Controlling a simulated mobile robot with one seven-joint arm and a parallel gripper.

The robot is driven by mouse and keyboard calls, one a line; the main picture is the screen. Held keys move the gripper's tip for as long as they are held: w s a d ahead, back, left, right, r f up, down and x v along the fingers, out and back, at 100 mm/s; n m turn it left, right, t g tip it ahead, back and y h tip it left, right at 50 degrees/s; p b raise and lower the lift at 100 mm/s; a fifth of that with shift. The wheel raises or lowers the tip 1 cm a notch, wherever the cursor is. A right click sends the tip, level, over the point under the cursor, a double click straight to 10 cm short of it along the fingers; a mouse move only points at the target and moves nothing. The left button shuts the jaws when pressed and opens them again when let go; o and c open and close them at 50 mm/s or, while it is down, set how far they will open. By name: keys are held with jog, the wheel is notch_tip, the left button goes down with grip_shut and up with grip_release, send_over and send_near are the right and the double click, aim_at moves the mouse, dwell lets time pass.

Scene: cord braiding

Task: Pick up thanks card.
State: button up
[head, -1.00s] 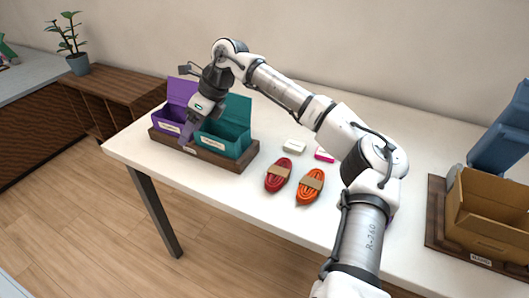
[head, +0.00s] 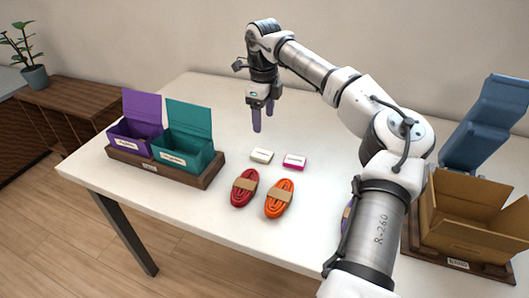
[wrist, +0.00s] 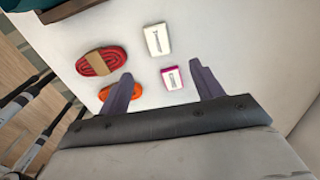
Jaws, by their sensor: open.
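Two small cards lie flat on the white table, a cream one (head: 262,156) and a white one with a pink edge (head: 294,161). Their print is too small to read, so I cannot tell which is the thanks card. My gripper (head: 263,120) is open and empty, pointing down above the table, behind and above the cards. In the wrist view, the pink-edged card (wrist: 172,78) shows between the two purple fingers of my gripper (wrist: 160,72), and the cream card (wrist: 158,40) lies just beyond it.
A red cord bundle (head: 245,187) and an orange one (head: 279,198) lie in front of the cards. Open purple (head: 135,138) and teal (head: 183,153) boxes stand left on a wooden tray. A cardboard box (head: 470,222) stands right. My arm partly hides a purple item (head: 347,213).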

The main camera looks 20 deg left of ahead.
send_over(262, 154)
notch_tip(262, 154, down, 7)
jog(key=shift+w+d+r+p, duration=0.1)
jog(key=shift+d+r+p, duration=0.05)
jog(key=shift+p, duration=0.25)
jog(key=shift+a+f+p, duration=0.2)
jog(key=shift+f+p, duration=0.65)
jog(key=shift+f, duration=1.85)
jog(key=shift+c, duration=0.3)
jog(key=c, duration=1)
